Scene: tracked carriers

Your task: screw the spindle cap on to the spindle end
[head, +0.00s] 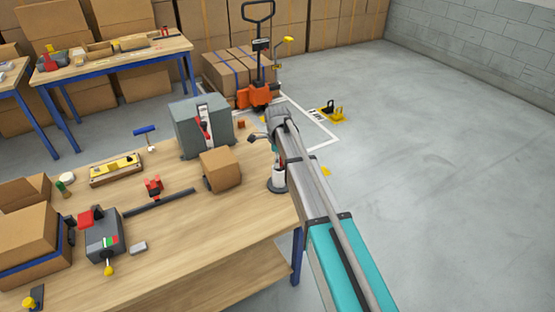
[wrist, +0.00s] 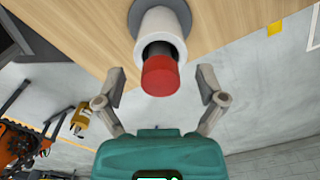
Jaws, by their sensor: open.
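The spindle stands at the table's right edge, with a dark round base (wrist: 160,10), a white sleeve (wrist: 160,30) and a dark end (wrist: 159,48). A red cap (wrist: 160,76) sits at that dark end in the wrist view. How far it is threaded on cannot be told. My gripper (wrist: 161,80) is open, with one finger on each side of the red cap and a gap to both. In the head view the dark spindle base (head: 276,186) shows below my wrist, which hides much of the spindle; my fingertips are not clear there.
On the wooden table (head: 215,250) stand a cardboard box (head: 220,169), a grey machine (head: 203,125), a red clamp on a dark bar (head: 160,201) and a grey device (head: 104,236). An orange pallet truck (head: 258,95) stands behind.

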